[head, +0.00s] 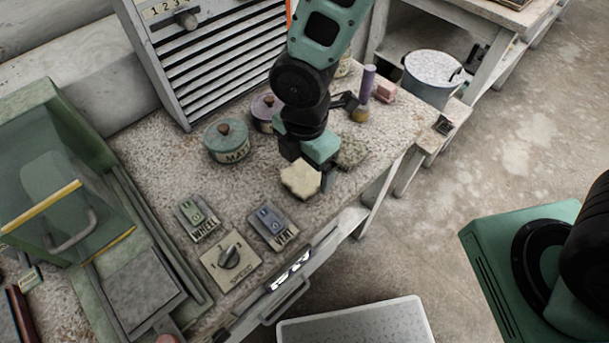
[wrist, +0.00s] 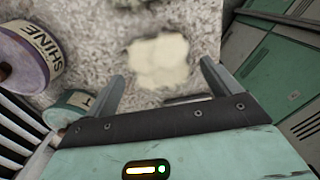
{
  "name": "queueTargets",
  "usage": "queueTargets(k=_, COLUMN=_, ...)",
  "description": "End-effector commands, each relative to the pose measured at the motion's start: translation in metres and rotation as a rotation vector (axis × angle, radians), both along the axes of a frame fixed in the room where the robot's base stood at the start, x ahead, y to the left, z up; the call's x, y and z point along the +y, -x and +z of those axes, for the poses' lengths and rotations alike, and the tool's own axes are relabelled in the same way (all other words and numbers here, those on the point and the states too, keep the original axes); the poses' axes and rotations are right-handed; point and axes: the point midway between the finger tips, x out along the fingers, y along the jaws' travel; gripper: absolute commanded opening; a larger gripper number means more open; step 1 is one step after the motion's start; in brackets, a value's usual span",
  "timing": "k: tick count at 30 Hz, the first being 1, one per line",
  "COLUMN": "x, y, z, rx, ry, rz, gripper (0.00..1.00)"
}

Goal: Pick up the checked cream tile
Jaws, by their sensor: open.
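The cream tile (head: 301,180), a pale piece with ragged edges, lies on the speckled worktop near its front edge. It also shows in the wrist view (wrist: 158,60), blurred, so I cannot make out a checked pattern. My gripper (head: 314,173) points down right beside it, and a finger stands close to the tile's right side. In the wrist view my gripper (wrist: 163,74) is open and empty, with the tile beyond and between its fingertips. I cannot tell how high the fingertips are above the worktop.
A mottled grey-green piece (head: 353,152) lies just behind my gripper. A teal tin (head: 227,142) and a purple tin (head: 264,110) stand to the left. Switch boxes (head: 272,226) and a speed dial (head: 230,260) lie in front. A purple-handled tool (head: 366,88) stands behind.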

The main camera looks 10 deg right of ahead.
Motion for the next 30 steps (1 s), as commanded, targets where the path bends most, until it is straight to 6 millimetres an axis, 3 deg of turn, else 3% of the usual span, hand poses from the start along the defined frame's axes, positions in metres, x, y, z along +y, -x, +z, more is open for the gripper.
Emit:
queueTargets(k=6, x=0.001, y=0.0, z=-0.027, rx=0.002, ry=0.001, rz=0.001, gripper=0.89)
queueTargets(k=14, x=0.001, y=0.0, z=-0.029, rx=-0.001, ry=-0.001, rz=0.0, gripper=0.89)
queueTargets(k=20, x=0.001, y=0.0, z=-0.029, rx=-0.001, ry=-0.001, rz=0.0, gripper=0.39)
queueTargets(k=21, x=0.001, y=0.0, z=-0.029, rx=-0.001, ry=-0.001, rz=0.0, gripper=0.34)
queueTargets(k=30, x=0.001, y=-0.001, z=-0.025, rx=-0.002, ry=-0.003, rz=0.0, gripper=0.34)
